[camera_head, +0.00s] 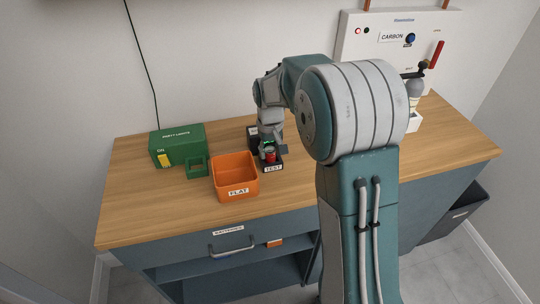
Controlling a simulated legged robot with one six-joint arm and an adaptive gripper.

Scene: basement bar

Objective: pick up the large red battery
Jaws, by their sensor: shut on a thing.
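A small red object (271,156), likely the large red battery, shows between the fingers of my gripper (268,151) in the head view. My gripper points down and is shut on it. The battery is at the black tester (273,167) marked TEST; I cannot tell whether it touches the tester. The gripper and my wrist hide most of the battery and part of the tester. A small green light shows beside the gripper.
An orange bin (233,188) marked FLAT stands just left of the tester. A green box (178,144) marked PARTY LIGHTS with a small green holder (197,168) is further left. A white CARBON panel (390,50) is on the wall. The wooden counter's (140,215) front left is clear.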

